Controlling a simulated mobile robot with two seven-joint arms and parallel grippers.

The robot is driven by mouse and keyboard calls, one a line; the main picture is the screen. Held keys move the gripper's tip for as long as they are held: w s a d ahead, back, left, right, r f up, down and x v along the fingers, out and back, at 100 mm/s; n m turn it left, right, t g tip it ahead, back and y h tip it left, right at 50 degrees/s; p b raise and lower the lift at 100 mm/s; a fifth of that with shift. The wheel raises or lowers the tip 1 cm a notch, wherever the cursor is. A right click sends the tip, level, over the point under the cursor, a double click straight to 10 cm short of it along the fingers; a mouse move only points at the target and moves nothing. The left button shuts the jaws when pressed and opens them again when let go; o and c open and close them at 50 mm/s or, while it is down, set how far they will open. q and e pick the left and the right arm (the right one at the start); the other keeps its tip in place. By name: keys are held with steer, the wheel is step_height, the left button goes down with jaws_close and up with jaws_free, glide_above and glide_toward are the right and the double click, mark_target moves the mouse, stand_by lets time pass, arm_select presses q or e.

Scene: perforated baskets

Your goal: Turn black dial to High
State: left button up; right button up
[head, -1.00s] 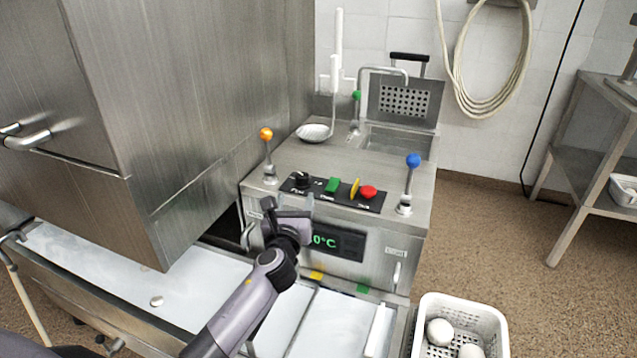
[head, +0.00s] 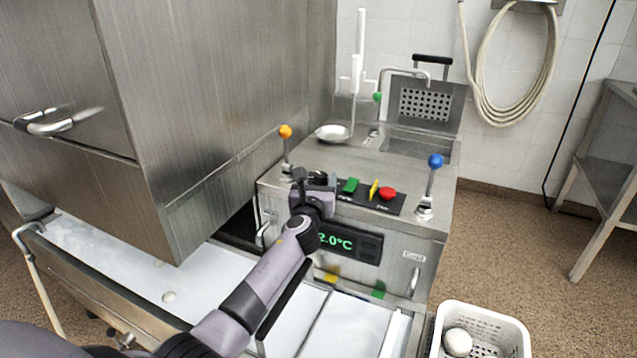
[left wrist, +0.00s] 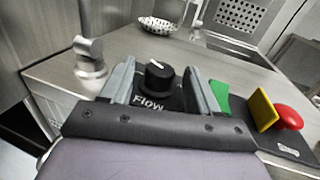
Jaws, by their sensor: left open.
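The black dial (left wrist: 160,76) stands on a black control panel, with the label "FLOW" in front of it and a white pointer mark on its top. My left gripper (left wrist: 160,86) is open in the left wrist view, one finger on each side of the dial. Whether the fingers touch it I cannot tell. In the head view my left gripper (head: 315,182) is at the left end of the panel and hides most of the dial. My right gripper is not in view.
Beside the dial are a green switch (head: 350,186), a yellow switch (head: 374,189) and a red button (head: 388,194). An orange-knobbed lever (head: 286,132) and a blue-knobbed lever (head: 436,161) flank the panel. A white perforated basket (head: 510,332) stands at lower right.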

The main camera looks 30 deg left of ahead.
arm_select(q)
steer(key=c, duration=1)
steer(key=shift+c, duration=0.2)
steer(key=shift+a, duration=0.1)
